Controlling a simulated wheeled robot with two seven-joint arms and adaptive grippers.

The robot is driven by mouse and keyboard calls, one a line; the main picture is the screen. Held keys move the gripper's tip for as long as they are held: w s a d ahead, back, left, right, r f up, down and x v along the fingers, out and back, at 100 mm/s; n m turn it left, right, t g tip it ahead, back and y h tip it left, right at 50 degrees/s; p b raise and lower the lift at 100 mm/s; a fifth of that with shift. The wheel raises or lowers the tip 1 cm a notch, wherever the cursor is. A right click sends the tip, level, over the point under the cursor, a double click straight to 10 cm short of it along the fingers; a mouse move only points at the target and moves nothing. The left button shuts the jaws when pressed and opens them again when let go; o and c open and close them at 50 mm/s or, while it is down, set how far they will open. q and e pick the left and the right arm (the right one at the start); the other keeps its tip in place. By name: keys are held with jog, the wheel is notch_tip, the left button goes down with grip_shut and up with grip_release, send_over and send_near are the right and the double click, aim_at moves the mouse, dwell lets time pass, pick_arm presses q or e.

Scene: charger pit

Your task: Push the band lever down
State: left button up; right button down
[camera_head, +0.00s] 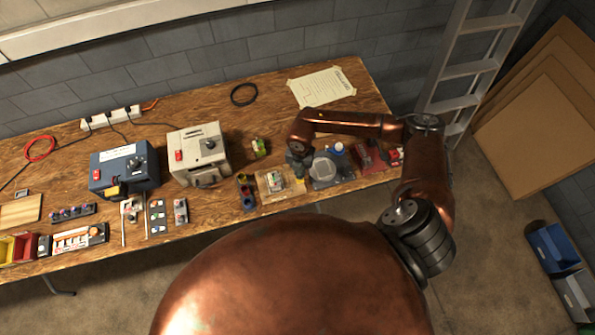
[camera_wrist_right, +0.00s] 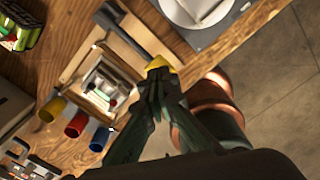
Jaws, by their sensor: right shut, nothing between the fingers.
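My right gripper (camera_head: 300,167) reaches down over the front part of the bench, at the right side of a small wooden board. In the right wrist view its fingers (camera_wrist_right: 160,82) are closed together and empty. A yellow piece (camera_wrist_right: 158,62) lies right at the fingertips, and it also shows in the head view (camera_head: 299,181). It may be the lever's end; I cannot tell whether the fingers touch it. A dark bar (camera_wrist_right: 122,33) lies along the wooden board (camera_wrist_right: 82,73). A light metal-framed part (camera_wrist_right: 105,86) sits on the board. My left gripper is out of view.
Red, yellow and blue cups (camera_wrist_right: 75,124) stand left of the board. A grey plate with a round disc (camera_head: 323,170) stands close on the right. A grey box (camera_head: 198,150) and a blue box (camera_head: 124,170) stand further left. Bare bench lies behind the board.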

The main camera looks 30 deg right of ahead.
jog(key=shift+f+b, duration=0.85)
jog(key=shift+f, duration=0.6)
jog(key=shift+f+b, duration=0.6)
jog(key=shift+f, duration=0.4)
jog(key=shift+r, duration=0.15)
jog(key=shift+r+p, duration=3.05)
jog(key=shift+r, duration=0.9)
